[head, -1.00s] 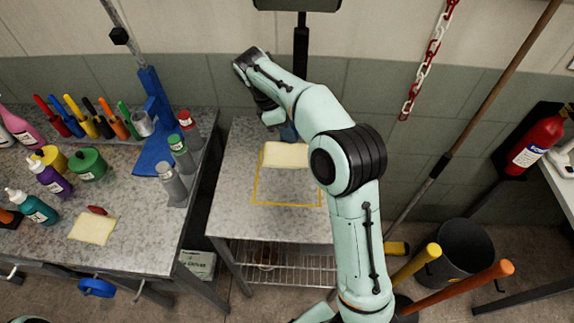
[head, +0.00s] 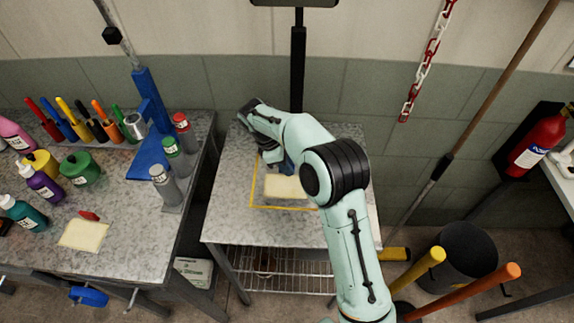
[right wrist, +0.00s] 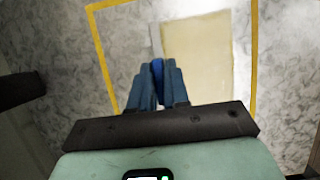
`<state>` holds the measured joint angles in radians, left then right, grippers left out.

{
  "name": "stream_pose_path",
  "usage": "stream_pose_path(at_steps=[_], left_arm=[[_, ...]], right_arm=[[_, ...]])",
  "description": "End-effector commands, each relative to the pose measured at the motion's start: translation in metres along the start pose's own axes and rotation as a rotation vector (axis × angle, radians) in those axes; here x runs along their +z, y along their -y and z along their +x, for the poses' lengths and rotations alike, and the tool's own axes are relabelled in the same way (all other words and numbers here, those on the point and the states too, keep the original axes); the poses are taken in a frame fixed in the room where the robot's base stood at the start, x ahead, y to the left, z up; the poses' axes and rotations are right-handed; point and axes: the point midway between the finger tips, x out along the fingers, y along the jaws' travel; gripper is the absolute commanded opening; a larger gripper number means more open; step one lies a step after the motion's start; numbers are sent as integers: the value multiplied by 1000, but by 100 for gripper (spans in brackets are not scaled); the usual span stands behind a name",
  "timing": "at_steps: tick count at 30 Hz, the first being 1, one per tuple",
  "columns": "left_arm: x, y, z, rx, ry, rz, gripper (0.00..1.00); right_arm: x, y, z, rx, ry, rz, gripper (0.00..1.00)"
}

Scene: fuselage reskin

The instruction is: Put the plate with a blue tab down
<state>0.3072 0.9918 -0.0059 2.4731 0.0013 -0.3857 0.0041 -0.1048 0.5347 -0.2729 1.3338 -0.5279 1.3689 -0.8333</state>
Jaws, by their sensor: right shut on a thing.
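The cream plate (head: 286,187) is at the small grey table, inside the yellow outline (head: 252,182) in the head view. In the right wrist view the plate (right wrist: 198,58) lies between the outline's two side lines. Its blue tab (right wrist: 158,68) is between the fingers of my right gripper (right wrist: 157,76), which is shut on it. My right gripper also shows in the head view (head: 287,168), behind the plate. The plate looks flat, at or just above the tabletop; I cannot tell whether it touches. My left gripper is not in view.
The left bench (head: 120,240) holds bottles, tools, spray cans and another cream plate (head: 84,235) with a red tab beside it. A black bin (head: 468,250) and a yellow and an orange handle stand right of the table. The tabletop around the outline is clear.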

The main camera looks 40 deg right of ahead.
Motion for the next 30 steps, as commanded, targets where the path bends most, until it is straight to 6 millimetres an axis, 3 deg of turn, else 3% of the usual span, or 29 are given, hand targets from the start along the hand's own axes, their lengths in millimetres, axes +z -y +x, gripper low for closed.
stream_pose_path(at_steps=[7, 8, 9, 10, 20, 25, 30], left_arm=[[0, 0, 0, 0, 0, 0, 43], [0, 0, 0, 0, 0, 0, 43], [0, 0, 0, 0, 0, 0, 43], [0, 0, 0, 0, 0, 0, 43], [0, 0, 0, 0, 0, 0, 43], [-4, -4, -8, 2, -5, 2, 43], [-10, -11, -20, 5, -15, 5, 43]], right_arm=[[-1, 0, 2, 0, 0, 0, 0], [-1, 0, 2, 0, 0, 0, 25], [-1, 0, 1, 0, 0, 0, 38], [-1, 0, 1, 0, 0, 0, 41], [0, 0, -2, 2, -1, 1, 41], [0, -1, -26, 4, -4, 1, 41], [0, -1, -66, 5, -5, 0, 41]])
